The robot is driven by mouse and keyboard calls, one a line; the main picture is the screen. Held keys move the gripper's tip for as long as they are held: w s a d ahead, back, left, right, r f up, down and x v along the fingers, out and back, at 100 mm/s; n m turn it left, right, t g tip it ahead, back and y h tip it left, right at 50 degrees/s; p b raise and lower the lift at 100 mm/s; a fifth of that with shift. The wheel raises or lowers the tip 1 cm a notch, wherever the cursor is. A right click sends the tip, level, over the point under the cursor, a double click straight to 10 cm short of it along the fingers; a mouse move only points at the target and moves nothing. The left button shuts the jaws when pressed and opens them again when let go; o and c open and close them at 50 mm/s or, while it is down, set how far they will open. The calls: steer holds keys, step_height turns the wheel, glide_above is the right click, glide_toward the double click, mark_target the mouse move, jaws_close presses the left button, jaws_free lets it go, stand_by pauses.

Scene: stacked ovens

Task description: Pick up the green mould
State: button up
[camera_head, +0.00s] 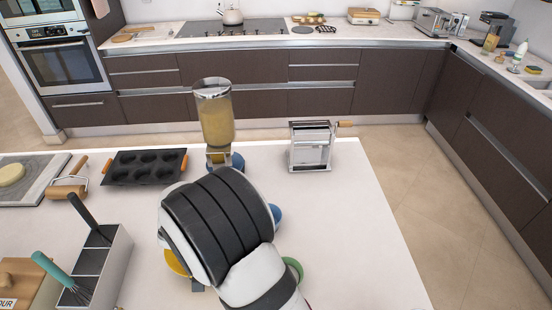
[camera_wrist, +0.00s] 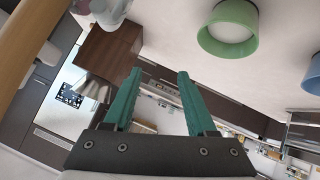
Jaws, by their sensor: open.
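The green mould (camera_head: 296,268) is a round ring-like cup on the white island top. In the head view only its right edge shows beside my arm. In the wrist view the green mould (camera_wrist: 209,42) shows whole at the upper right, with a pale inside. My gripper (camera_wrist: 158,72) has two teal fingers spread apart with nothing between them. It is apart from the mould, which lies up and to the right of the fingertips in the wrist view. The head view does not show the fingers.
A blue mould (camera_head: 276,214) and a yellow mould (camera_head: 174,263) flank my arm. A dispenser (camera_head: 216,120), a dark muffin tray (camera_head: 145,167) and a metal grater-like stand (camera_head: 311,148) are along the island's far side. The island's right part (camera_head: 355,230) is clear.

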steer(key=a+f+t+h, duration=0.1)
steer(key=f, duration=0.1)
steer(key=w+a+f+m+t+h, duration=0.1)
steer(key=a+f, duration=0.1)
steer(key=f, duration=0.1)
steer(key=w+a+f+m+t+h, duration=0.1)
steer(key=a+f+t, duration=0.1)
steer(key=shift+w+f, duration=0.15)
steer(key=shift+f, duration=0.25)
steer(key=shift+m+t, duration=0.3)
steer(key=x, duration=0.5)
steer(key=shift+f, duration=0.1)
jaws_close()
